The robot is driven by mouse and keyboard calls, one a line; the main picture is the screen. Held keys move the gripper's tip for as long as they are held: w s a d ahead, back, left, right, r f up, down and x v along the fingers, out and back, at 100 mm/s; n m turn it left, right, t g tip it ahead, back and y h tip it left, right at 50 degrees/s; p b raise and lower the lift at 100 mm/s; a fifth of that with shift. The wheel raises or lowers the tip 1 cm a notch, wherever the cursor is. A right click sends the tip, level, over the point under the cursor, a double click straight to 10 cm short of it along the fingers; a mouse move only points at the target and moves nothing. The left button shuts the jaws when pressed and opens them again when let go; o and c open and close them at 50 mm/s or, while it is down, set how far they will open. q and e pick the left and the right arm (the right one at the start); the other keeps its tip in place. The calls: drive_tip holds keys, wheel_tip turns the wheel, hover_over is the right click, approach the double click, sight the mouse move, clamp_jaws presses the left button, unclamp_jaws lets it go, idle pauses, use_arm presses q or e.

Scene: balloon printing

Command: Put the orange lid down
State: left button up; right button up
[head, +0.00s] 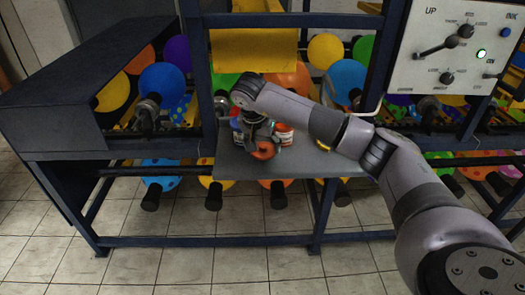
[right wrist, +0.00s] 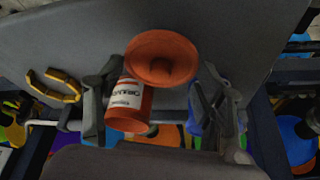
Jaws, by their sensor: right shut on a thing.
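The orange lid (right wrist: 162,57) is a round cap with a dark knob-like centre, between the fingertips of my right gripper (right wrist: 162,75) in the right wrist view. The gripper is shut on it. In the head view the orange lid (head: 264,151) shows below my right gripper (head: 257,142), over the grey shelf (head: 232,167). An orange can (right wrist: 130,106) with a white label is close to the lid in the right wrist view. I cannot tell whether the lid touches the shelf. My left gripper is not in view.
A yellow curved piece (right wrist: 56,86) lies on the shelf. The printing machine's blue frame (head: 200,75), balloons and control panel (head: 440,50) surround the shelf. Its front left is bare.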

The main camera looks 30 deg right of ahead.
sight(262, 151)
wheel_tip(262, 151, down, 2)
drive_tip(key=shift+s+f+p, duration=0.15)
drive_tip(key=shift+f+p, duration=0.05)
drive_tip(key=shift+p, duration=0.1)
drive_tip(key=shift+f, duration=0.35)
drive_tip(key=shift+c, duration=0.2)
drive_tip(key=shift+f, duration=0.25)
drive_tip(key=o, duration=0.4)
drive_tip(key=shift+r, duration=0.1)
drive_tip(key=o, duration=0.4)
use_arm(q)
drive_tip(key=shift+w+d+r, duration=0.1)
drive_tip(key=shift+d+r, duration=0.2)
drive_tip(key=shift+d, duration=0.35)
